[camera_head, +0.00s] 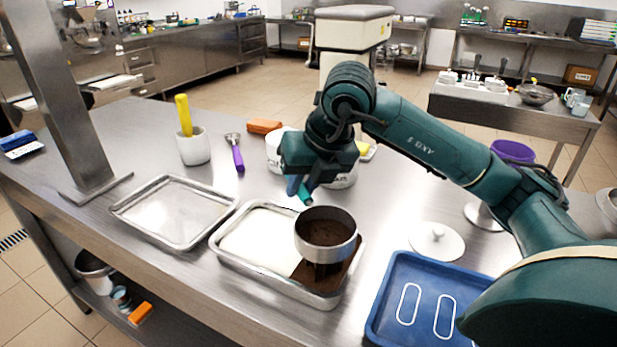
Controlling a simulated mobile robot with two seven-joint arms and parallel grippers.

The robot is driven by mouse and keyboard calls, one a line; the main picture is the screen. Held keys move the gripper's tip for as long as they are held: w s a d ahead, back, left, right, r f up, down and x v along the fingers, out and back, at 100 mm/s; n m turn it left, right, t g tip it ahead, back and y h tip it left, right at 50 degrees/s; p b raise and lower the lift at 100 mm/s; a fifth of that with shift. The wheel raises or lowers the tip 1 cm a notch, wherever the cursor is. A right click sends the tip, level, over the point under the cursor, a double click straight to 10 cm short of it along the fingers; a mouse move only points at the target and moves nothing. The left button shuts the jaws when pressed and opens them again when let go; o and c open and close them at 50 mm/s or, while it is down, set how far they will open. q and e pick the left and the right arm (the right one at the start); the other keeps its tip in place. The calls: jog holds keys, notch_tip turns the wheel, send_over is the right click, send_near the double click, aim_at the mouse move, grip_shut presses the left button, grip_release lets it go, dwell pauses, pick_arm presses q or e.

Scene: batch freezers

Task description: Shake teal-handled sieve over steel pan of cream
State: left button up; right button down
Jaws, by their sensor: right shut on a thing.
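The sieve (326,252) is a round metal drum with dark brown powder inside. It is held level over the right end of the steel pan (262,280). White cream (256,237) fills the pan's left and middle part, and its right end is covered with brown powder, partly hidden by the sieve. Brown powder shows just below the sieve. My right gripper (300,188) points down and is shut on the teal handle (305,195) at the sieve's far side. My left gripper is out of view.
An empty steel tray (175,212) lies left of the pan, near a steel post (68,110). A blue tray (400,300) and a white lid (436,242) are at right. Behind are a white mortar (194,149), a purple-handled tool (238,158) and white tubs partly hidden by my arm.

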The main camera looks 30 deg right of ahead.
jog(key=shift+b, duration=0.3)
dwell(0.5)
